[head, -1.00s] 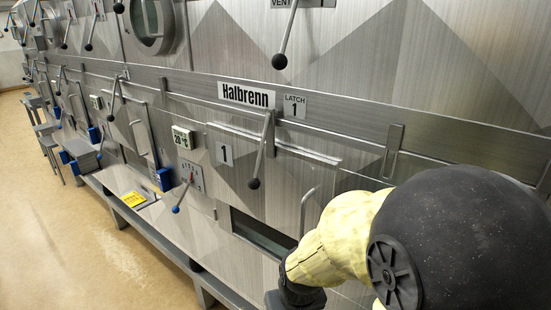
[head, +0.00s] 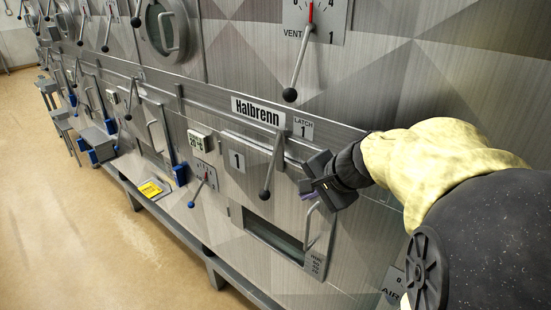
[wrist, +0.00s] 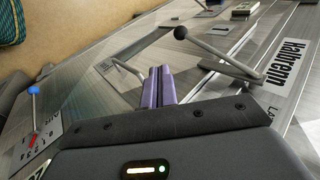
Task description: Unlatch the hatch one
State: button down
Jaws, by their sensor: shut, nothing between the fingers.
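The latch lever (head: 272,167), a grey rod with a black ball at its lower end, hangs below the "LATCH 1" label (head: 303,128). Its ball is at the upper middle of the wrist view (wrist: 180,33), with the rod running right toward the "Halbrenn" plate. Hatch one has a "1" plate (head: 237,160), a dark window and a bar handle (head: 312,228). My gripper (head: 306,197) is just right of the lever, above the bar handle. Its purple fingers (wrist: 159,84) are shut and empty, apart from the lever. Contact with the panel cannot be told.
A vent lever (head: 297,72) hangs above. A small dial with a blue-tipped lever (head: 198,187) and a display (head: 200,141) are left of the hatch. A long rail (head: 215,274) runs below.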

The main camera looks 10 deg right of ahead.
aim_at(271, 167)
jog(key=r, duration=0.2)
jog(key=r+m, duration=0.1)
jog(key=shift+w+d+r+t, duration=0.2)
jog(key=shift+w+t, duration=0.1)
jog(key=shift+w, duration=0.1)
jog(key=shift+f, duration=0.1)
jog(key=w+a+r+p+x, duration=0.1)
jog(key=p+x, duration=0.3)
jog(key=x, duration=0.9)
jog(key=shift+w+r, duration=0.45)
jog(key=shift+r, duration=0.1)
